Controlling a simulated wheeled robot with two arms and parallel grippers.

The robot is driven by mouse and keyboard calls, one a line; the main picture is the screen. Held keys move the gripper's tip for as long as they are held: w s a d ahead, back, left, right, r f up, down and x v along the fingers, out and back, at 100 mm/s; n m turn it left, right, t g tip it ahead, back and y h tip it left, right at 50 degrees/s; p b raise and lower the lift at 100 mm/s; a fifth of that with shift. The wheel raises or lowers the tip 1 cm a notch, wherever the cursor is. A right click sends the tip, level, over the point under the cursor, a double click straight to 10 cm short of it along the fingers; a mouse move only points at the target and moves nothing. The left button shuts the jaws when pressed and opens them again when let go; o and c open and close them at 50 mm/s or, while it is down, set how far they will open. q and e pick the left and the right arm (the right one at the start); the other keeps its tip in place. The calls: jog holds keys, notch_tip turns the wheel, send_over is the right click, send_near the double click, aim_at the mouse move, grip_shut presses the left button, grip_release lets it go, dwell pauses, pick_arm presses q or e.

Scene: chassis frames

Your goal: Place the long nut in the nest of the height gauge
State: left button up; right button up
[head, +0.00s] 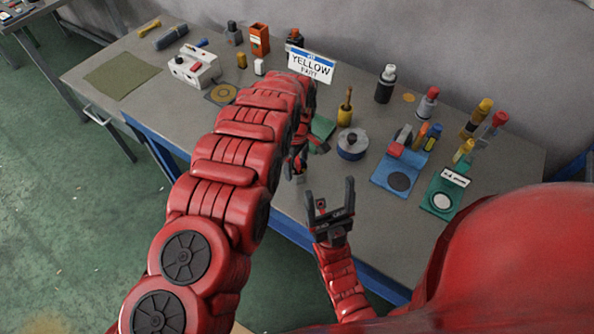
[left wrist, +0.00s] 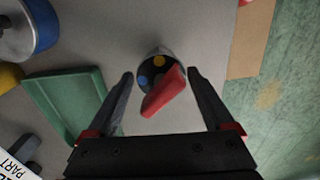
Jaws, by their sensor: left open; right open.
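My left gripper (head: 304,160) points down over the middle of the bench and is partly hidden by my arm in the head view. My right gripper (head: 331,197) is open and empty, near the front edge. I cannot tell for sure which piece is the long nut or which fixture is the height gauge.
A blue fixture (head: 381,176) with a dark disc and a green fixture (head: 435,205) with a white disc stand at right. A round grey-blue pot (head: 352,144) and a green tray (left wrist: 72,106) are near my left gripper. A sign (head: 312,66) reads YELLOW PART.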

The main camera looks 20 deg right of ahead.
aim_at(297, 173)
pick_arm(q)
notch_tip(297, 173, down, 3)
jog(key=shift+s+r+p, duration=0.1)
jog(key=shift+p, duration=0.6)
jog(key=shift+f, duration=0.65)
jog(key=shift+c, duration=0.2)
grip_shut()
